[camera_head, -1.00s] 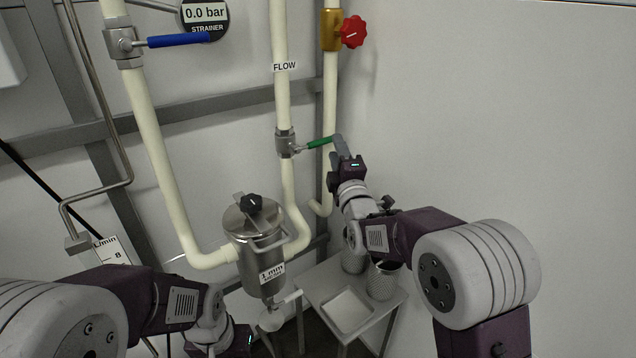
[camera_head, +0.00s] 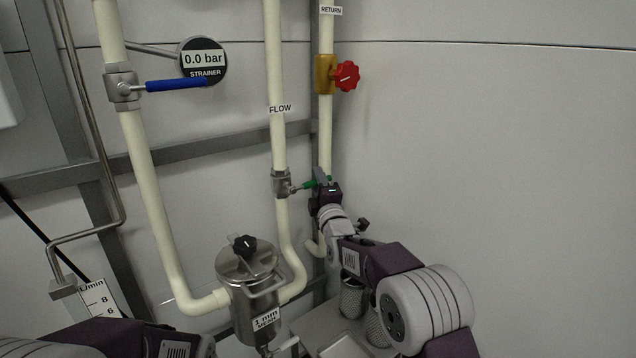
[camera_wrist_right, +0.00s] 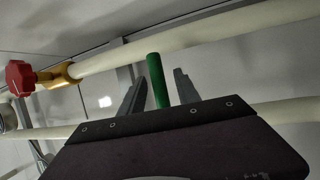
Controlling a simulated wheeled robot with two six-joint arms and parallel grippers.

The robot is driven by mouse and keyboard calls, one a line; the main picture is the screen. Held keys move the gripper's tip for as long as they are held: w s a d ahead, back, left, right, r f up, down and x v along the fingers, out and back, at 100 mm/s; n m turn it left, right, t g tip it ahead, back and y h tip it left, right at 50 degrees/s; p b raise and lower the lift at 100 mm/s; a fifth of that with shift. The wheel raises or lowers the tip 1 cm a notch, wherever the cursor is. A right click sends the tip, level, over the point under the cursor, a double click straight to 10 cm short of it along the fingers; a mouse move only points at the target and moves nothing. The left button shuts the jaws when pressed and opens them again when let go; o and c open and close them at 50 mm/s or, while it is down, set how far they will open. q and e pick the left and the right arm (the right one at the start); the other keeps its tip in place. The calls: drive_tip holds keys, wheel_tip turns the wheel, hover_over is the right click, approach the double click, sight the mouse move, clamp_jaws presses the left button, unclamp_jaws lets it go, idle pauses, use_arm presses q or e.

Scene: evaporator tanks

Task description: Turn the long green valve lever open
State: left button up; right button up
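The green valve lever (camera_head: 310,184) sticks out to the right from its metal valve body (camera_head: 281,183) on the pipe labelled FLOW. The lever lies across the pipe, nearly level in the head view. My right gripper (camera_head: 325,184) is at the lever's outer part and hides some of it. In the right wrist view the green lever (camera_wrist_right: 158,80) stands between the two dark fingers of my right gripper (camera_wrist_right: 158,84). A gap shows on each side of it, so the gripper is open around the lever. My left gripper is out of view.
A red knob (camera_head: 346,76) on a brass valve sits on the RETURN pipe above my right gripper. A blue lever (camera_head: 176,85) is on the left pipe. The steel strainer (camera_head: 247,285) stands below. Mesh baskets (camera_head: 351,298) lie under my right arm. Bare wall is on the right.

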clamp_jaws()
idle(1.4)
